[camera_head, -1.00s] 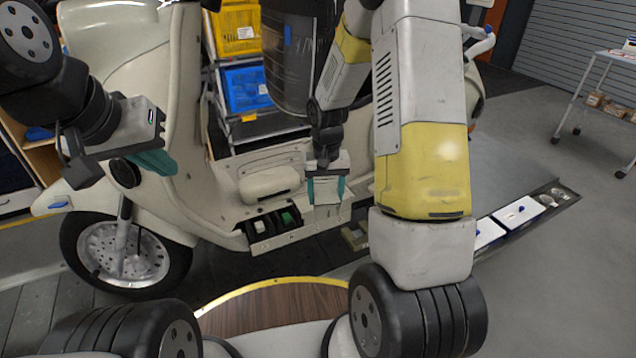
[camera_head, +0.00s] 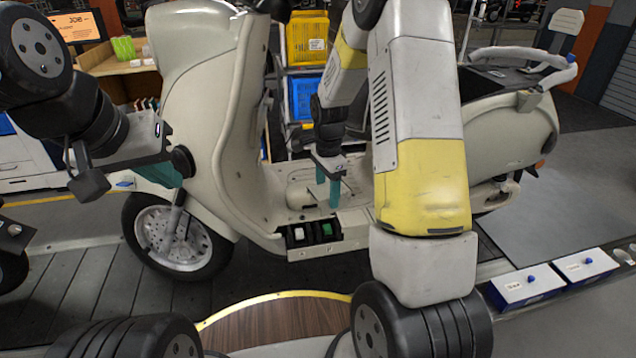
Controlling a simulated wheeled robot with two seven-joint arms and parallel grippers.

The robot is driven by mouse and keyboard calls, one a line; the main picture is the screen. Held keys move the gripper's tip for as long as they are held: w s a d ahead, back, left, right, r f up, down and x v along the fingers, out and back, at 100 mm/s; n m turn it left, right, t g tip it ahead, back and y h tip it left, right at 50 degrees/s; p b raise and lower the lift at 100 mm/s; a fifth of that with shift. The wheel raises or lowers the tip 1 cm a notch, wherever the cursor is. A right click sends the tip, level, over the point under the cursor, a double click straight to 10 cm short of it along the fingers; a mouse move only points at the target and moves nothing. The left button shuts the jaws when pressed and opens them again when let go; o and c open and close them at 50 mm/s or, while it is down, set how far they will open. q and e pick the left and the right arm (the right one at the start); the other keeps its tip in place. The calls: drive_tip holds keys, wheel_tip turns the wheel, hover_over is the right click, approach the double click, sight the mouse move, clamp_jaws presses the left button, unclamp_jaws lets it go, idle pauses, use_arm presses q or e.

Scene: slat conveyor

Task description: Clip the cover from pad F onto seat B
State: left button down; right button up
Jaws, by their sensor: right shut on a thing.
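My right gripper (camera_head: 329,205) points down over the cream scooter's footboard (camera_head: 290,205). Its teal fingers are shut on a small light piece, which I take to be the cover; it is mostly hidden between the fingers. Just below is an open bay (camera_head: 313,233) in the footboard's side, with black, white and green parts in it. I cannot tell if the held piece touches the footboard. My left gripper (camera_head: 160,173) is in front of the scooter's front fairing, its teal fingers seen edge-on, so their gap is unclear. I cannot make out labels for pad F or seat B.
The cream scooter (camera_head: 205,90) stands across the middle. White boxes with blue knobs (camera_head: 527,287) (camera_head: 585,266) lie at the lower right. Yellow (camera_head: 307,40) and blue (camera_head: 304,98) crates stand behind. My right arm hides the scooter's middle. Grey floor at right is clear.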

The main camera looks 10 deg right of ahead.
sight(325, 226)
drive_tip(key=m, duration=0.2)
drive_tip(key=shift+w+r+m, duration=0.15)
drive_tip(key=shift+w+m, duration=0.25)
drive_tip(key=shift+f, duration=1.95)
drive_tip(key=shift+f, duration=0.1)
drive_tip(key=shift+f, duration=3.75)
drive_tip(key=shift+f, duration=0.55)
drive_tip(key=o, duration=1.6)
drive_tip(key=shift+o, duration=0.2)
drive_tip(key=shift+w+r, duration=0.1)
